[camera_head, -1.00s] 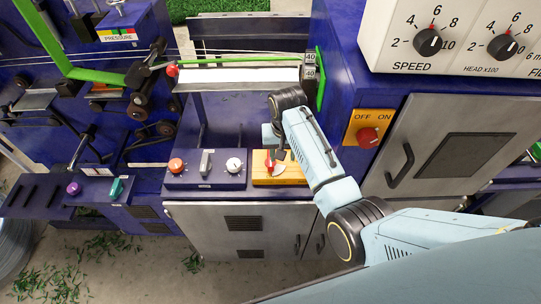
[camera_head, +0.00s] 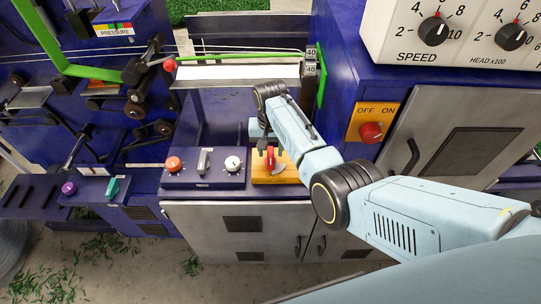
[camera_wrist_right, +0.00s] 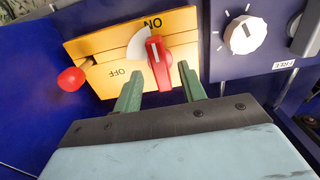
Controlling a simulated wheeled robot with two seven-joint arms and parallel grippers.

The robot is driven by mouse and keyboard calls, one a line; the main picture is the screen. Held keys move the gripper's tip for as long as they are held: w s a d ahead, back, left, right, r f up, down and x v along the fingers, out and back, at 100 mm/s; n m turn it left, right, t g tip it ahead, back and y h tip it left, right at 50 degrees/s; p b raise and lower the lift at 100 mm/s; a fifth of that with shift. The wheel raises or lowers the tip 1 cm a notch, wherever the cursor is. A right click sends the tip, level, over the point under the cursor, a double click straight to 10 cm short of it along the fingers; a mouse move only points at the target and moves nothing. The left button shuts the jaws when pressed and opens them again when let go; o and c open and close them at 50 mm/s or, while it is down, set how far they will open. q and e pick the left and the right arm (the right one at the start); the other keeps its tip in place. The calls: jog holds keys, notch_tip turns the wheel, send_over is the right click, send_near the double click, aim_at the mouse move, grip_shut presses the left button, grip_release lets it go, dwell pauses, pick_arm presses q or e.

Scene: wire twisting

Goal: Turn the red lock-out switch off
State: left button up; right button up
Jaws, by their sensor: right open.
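The red lock-out switch (camera_wrist_right: 158,62) sits on a yellow plate (camera_wrist_right: 100,66) marked ON and OFF. In the right wrist view its handle lies near the ON mark. It also shows in the head view (camera_head: 270,158), on its yellow box (camera_head: 287,174). My right gripper (camera_wrist_right: 160,84) is open, with its two green fingers on either side of the lower part of the red handle. I cannot tell whether the fingers touch it. My left gripper is not in view.
A panel with an orange knob (camera_head: 173,164), a grey lever and a white knob (camera_head: 233,163) stands beside the yellow box; the white knob also shows in the wrist view (camera_wrist_right: 244,35). Another red OFF/ON knob (camera_head: 371,132) is on the machine at right.

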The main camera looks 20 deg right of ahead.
jog(key=shift+f, duration=1.15)
grip_shut()
